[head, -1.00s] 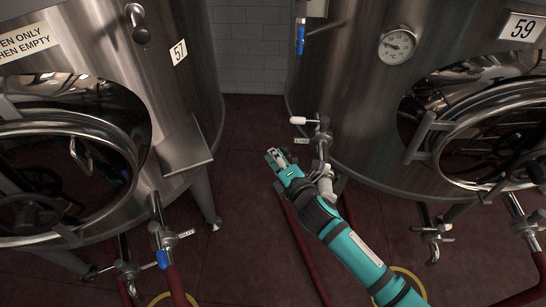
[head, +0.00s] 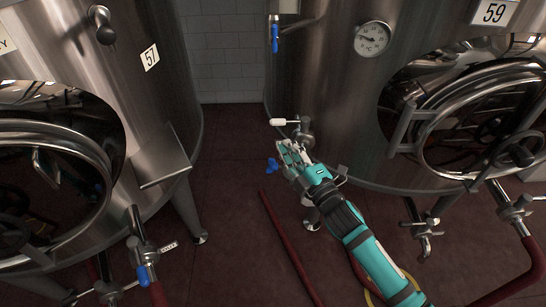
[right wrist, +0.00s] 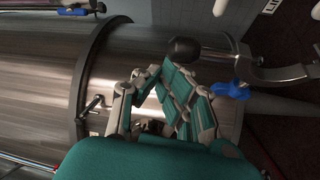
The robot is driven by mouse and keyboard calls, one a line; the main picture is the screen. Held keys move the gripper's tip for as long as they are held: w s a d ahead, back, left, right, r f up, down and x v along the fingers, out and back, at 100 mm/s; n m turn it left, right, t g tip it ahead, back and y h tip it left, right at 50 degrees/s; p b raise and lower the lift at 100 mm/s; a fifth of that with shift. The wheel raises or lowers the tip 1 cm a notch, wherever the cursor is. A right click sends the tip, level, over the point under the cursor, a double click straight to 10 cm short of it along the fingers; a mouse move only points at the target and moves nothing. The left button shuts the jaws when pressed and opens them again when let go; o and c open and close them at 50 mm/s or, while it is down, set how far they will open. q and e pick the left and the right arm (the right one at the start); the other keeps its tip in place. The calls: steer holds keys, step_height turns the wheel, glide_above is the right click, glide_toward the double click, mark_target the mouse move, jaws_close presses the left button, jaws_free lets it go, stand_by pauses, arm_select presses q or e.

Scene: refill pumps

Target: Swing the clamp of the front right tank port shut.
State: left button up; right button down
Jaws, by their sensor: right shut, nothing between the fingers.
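The port of the tank marked 59 is a small steel valve fitting (head: 304,137) with a white handle (head: 284,122), low on the tank's left side. A blue wing nut (head: 271,165), apparently of the port's clamp, shows just left of my right gripper (head: 288,154). In the right wrist view the blue wing nut (right wrist: 230,90) is right of the fingers, below a curved metal arm (right wrist: 270,72). My right gripper is shut and empty, close in front of the port. It hides much of the clamp; I cannot tell if it touches. My left gripper is out of view.
The tank marked 57 (head: 150,90) stands at the left, with its own valve and blue wing nut (head: 142,274). A red hose (head: 290,245) lies on the floor left of my right arm. The floor between the tanks (head: 230,200) is mostly clear.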

steer(key=d+f+m+t+b, duration=0.3)
steer(key=d+m+b, duration=0.2)
steer(key=d, duration=0.6)
steer(key=shift+m+h, duration=0.4)
